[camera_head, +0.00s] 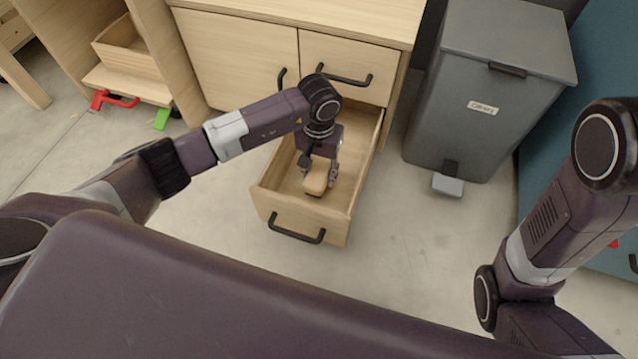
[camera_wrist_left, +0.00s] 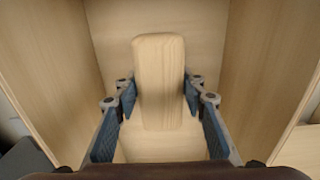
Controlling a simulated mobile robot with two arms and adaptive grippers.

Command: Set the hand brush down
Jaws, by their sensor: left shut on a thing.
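The hand brush (camera_head: 316,178) is a pale wooden piece. My left gripper (camera_head: 319,172) is shut on it and holds it inside the open drawer (camera_head: 345,200). In the left wrist view, the brush's pale wooden block (camera_wrist_left: 160,85) stands between the two fingers of my left gripper (camera_wrist_left: 160,105), with drawer walls on both sides. I cannot tell whether the brush touches the drawer floor. Its bristles are not clearly visible. My right gripper is not in view; only part of my right arm shows at the right edge.
The open drawer extends from a wooden cabinet (camera_head: 236,58) with black handles. A grey pedal bin (camera_head: 470,110) stands right of it. Red (camera_head: 112,99) and green (camera_head: 162,118) objects are near a wooden unit at the left. Grey floor (camera_head: 400,260) is clear in front of the drawer.

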